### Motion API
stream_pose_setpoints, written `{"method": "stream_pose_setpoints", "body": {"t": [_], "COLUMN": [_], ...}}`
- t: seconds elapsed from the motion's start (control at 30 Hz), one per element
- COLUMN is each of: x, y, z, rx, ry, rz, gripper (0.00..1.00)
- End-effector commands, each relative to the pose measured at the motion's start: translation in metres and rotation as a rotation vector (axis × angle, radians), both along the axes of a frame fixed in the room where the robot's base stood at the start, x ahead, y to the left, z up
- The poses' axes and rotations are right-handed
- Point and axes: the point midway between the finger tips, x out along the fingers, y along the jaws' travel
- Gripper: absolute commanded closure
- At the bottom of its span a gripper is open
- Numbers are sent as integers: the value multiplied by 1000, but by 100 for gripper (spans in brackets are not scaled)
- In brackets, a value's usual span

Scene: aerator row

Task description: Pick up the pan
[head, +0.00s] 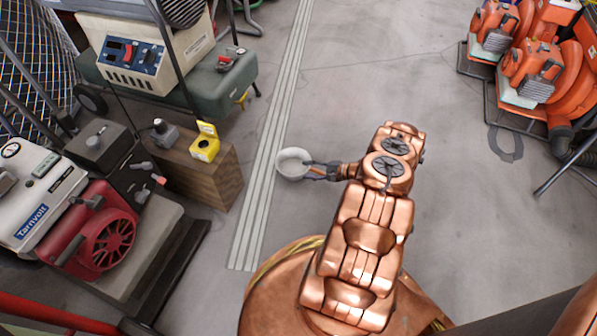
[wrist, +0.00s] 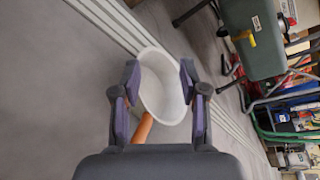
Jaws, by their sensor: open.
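The pan (head: 293,163) is a pale, round vessel beside the ribbed floor strip in the head view. In the wrist view the pan (wrist: 166,98) shows its open mouth, and its orange-brown handle (wrist: 143,128) runs back between the fingers toward the palm. My gripper (head: 309,170) is at the pan's right side in the head view. In the wrist view my gripper (wrist: 160,78) is open, with one dark finger on each side of the pan. I cannot tell whether either finger touches it. The handle's near end is hidden by the gripper body.
A ribbed strip (head: 262,180) crosses the grey floor. A wooden block (head: 205,175) with a yellow box (head: 205,142) stands left of it. A red engine machine (head: 100,235) is at lower left, and orange machines (head: 535,65) are at upper right. The floor between is mostly clear.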

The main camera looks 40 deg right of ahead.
Motion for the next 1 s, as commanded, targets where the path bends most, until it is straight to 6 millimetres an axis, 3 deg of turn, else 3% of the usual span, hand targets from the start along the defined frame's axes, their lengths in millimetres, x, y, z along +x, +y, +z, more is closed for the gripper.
{"method": "stream_pose_setpoints", "body": {"t": [0.03, 0.1, 0.3, 1.0], "x": [-7, -14, -23, 20], "y": [-5, -9, -19, 11], "z": [-18, -33, -55, -66], "rx": [7, 12, 12, 12], "ry": [-1, -3, -11, -14], "rz": [-31, -64, -118, -125], "gripper": [57, 57, 57, 57]}}
